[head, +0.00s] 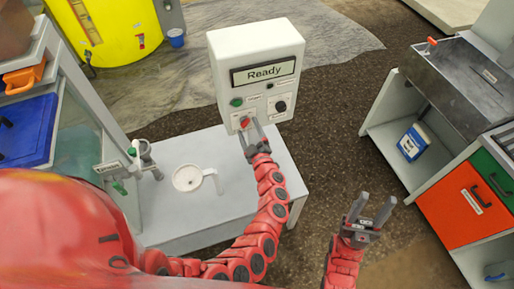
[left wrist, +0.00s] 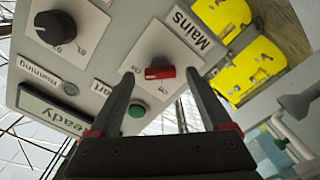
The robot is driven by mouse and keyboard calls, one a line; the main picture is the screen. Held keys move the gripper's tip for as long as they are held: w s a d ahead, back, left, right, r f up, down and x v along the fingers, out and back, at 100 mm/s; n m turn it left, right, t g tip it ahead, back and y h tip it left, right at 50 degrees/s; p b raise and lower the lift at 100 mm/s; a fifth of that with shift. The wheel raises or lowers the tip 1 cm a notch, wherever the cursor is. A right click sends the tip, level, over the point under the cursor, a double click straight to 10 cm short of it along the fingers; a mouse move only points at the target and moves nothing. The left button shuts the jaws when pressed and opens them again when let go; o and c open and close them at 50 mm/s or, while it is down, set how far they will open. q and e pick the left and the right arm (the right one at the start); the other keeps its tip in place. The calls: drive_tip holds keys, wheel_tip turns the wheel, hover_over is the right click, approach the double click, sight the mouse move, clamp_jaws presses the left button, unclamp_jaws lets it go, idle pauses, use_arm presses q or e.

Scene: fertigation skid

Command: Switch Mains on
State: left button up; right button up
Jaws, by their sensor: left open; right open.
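The white control box (head: 228,60) stands at the back of a grey bench, and its display (head: 263,71) reads "Ready". The red Mains switch (head: 245,122) is low on its front. In the left wrist view the red switch handle (left wrist: 160,72) sits on a white plate beside the label "Mains" (left wrist: 187,29). My left gripper (head: 249,128) is open, with its fingertips on either side of the handle. My right gripper (head: 371,207) is open and empty, right of the bench.
A green button (head: 236,102) and a black knob (head: 281,106) are also on the box. A white round dish (head: 187,178) stands on the bench. A yellow tank (head: 110,30) is behind left. A cabinet with an orange drawer (head: 470,205) stands right. Dark floor lies between.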

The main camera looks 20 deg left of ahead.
use_arm(q)
drive_tip(key=b+v, duration=0.4)
drive_tip(key=v, duration=1.2)
drive_tip(key=shift+s, duration=0.2)
drive_tip(key=shift+d, duration=0.1)
